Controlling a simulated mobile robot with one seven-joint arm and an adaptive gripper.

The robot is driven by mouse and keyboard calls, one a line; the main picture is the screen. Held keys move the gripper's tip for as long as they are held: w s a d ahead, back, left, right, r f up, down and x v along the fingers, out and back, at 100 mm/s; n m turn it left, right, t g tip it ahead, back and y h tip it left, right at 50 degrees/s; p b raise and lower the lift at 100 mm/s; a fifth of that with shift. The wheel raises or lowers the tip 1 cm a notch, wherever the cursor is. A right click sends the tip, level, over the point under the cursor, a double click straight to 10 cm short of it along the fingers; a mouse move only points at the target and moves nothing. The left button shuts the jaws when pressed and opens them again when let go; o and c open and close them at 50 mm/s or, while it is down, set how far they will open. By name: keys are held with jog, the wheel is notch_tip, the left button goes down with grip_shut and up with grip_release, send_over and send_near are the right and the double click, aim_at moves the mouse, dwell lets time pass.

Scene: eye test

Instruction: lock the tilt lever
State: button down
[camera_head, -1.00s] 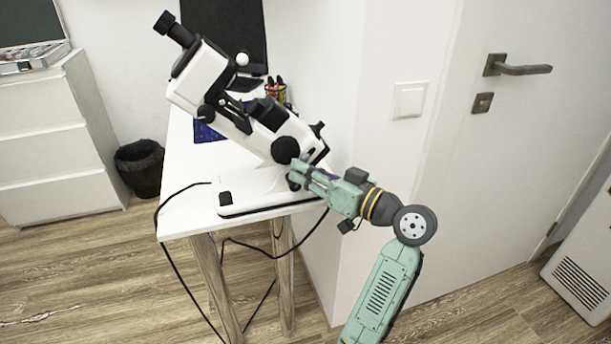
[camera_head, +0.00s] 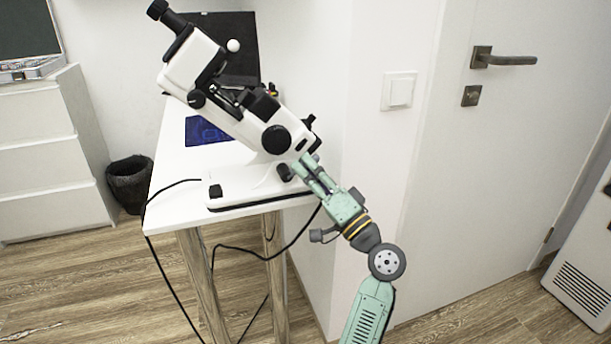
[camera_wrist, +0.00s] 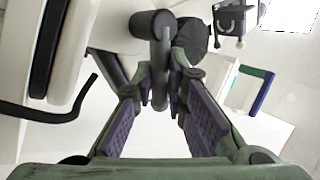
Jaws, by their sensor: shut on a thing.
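The white instrument (camera_head: 200,72) with black knobs leans up to the left on its white base (camera_head: 250,187) on the table. In the wrist view, a dark grey lever (camera_wrist: 153,26), apparently the tilt lever, runs down between the fingers of my gripper (camera_wrist: 162,90). My gripper is shut on it, with a finger pad on each side. In the head view my gripper (camera_head: 304,166) reaches the instrument's lower right side, just below a large round black knob (camera_head: 275,139). There the lever is not clearly distinguishable beside the fingers.
The white table (camera_head: 172,172) carries a blue mat (camera_head: 203,131) behind the instrument. A black cable (camera_head: 150,215) hangs off its left edge. A wall with a light switch (camera_head: 399,91) and a door (camera_head: 520,160) stand to the right. A black bin (camera_head: 130,184) stands left.

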jog(key=shift+d+f+m+t+h+b, duration=0.1)
jog(key=shift+f+m+t+h+b, duration=0.15)
jog(key=shift+m+t, duration=0.4)
jog(key=shift+f+m+t+h+b, duration=0.1)
jog(key=shift+m+t+h+b, duration=0.2)
jog(key=shift+m, duration=0.65)
jog(key=shift+w, duration=0.1)
jog(key=c, duration=1.6)
grip_release()
notch_tip(320, 180, up, 10)
jog(key=shift+f, duration=0.1)
